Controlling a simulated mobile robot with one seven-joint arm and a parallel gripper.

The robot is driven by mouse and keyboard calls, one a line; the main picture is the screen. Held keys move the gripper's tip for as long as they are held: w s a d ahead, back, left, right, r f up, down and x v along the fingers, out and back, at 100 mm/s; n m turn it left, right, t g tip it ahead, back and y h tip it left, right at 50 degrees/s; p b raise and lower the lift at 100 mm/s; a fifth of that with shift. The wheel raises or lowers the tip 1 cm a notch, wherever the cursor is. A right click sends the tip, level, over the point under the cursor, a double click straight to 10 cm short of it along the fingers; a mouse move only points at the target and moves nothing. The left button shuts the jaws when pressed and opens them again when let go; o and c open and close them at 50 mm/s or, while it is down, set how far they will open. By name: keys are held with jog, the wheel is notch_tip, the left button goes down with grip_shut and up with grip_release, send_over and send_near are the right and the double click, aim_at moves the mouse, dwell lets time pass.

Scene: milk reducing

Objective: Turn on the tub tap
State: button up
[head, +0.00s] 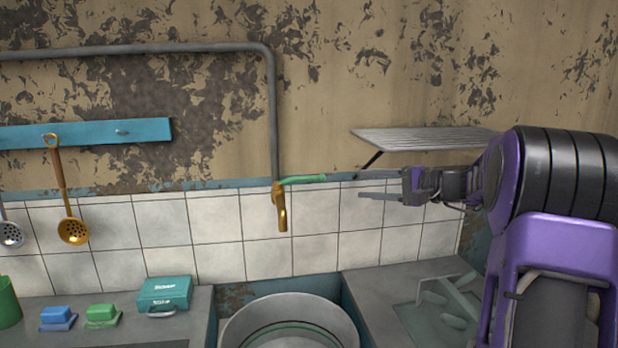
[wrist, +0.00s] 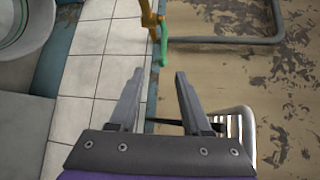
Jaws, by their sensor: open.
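The tub tap (head: 281,207) is a brass spout on the tiled wall at the end of a grey pipe. Its green lever handle (head: 303,179) sticks out to the right. My gripper (head: 360,185) is open and empty, to the right of the handle tip and apart from it, with its fingers pointing left. In the wrist view the gripper (wrist: 156,75) has its two fingers spread, and the green handle (wrist: 164,45) lies ahead between their directions. The brass tap body (wrist: 150,14) is at the top edge. The round metal tub (head: 290,322) is below the tap.
A wire shelf (head: 425,139) is on the wall close above my gripper. The grey pipe (head: 272,110) runs up from the tap and left. A teal box (head: 165,294) and two small blocks stand on the left counter. Ladles hang at left.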

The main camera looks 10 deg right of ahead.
aim_at(311, 179)
jog(key=x, duration=1.1)
jog(key=p+x, duration=0.1)
jog(key=x, duration=0.5)
jog(key=shift+w+r, duration=0.2)
jog(key=shift+r, duration=0.2)
grip_shut()
dwell(0.6)
